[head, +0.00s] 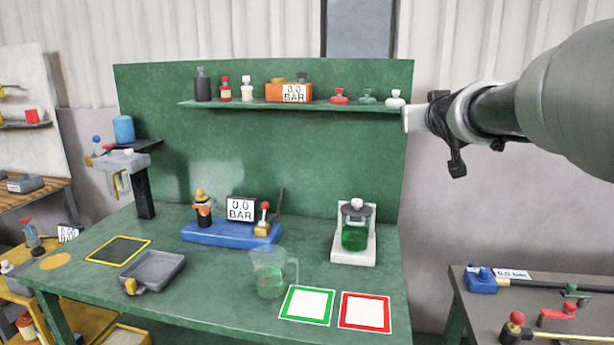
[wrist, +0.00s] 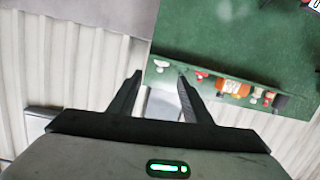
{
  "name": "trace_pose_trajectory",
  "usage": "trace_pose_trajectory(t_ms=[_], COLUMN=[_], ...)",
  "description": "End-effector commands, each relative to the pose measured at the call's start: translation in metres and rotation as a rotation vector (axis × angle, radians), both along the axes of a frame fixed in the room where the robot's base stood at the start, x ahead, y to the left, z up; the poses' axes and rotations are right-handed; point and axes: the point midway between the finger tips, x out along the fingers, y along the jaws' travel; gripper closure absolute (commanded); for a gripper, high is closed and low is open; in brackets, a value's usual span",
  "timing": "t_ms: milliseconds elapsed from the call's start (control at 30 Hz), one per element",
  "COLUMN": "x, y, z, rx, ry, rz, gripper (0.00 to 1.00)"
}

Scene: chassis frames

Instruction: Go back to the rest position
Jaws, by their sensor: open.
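My gripper shows in the wrist view (wrist: 158,76), with its two dark fingers spread apart and nothing between them. In the head view my arm reaches in from the right edge, and my gripper (head: 450,135) is at the right end of the shelf, high above the bench. The wrist view is tilted and shows the wall and the green back panel (wrist: 225,35) beyond the fingers.
The shelf (head: 230,103) carries bottles, an orange gauge box (head: 288,92) and several small knobs. The green bench (head: 210,300) holds a blue gauge base (head: 230,233), a jug (head: 270,275), a grey tray (head: 152,268) and a white stand (head: 354,248). A second table (head: 540,320) stands at right.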

Motion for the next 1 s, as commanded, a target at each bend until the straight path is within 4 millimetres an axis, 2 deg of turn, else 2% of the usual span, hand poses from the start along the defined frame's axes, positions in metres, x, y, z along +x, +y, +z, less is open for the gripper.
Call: trace_pose_trajectory(t_ms=[33,300,500,633,667,700,1000], x=[-0.037,-0.201,-0.3,-0.356,-0.364,-0.359,-0.358], y=[0.008,0.051,0.086,0.107,0.11,0.108,0.107], z=[-0.017,-0.132,-0.2,-0.236,-0.231,-0.201,-0.116], rx=[0.017,0.099,0.14,0.161,0.163,0.162,0.162], ry=[0.079,0.504,0.746,0.879,0.899,0.893,0.891], rz=[-0.026,-0.046,0.023,0.085,0.094,0.09,0.086], gripper=[0.55,0.55,0.55,0.55,0.55,0.55,0.55])
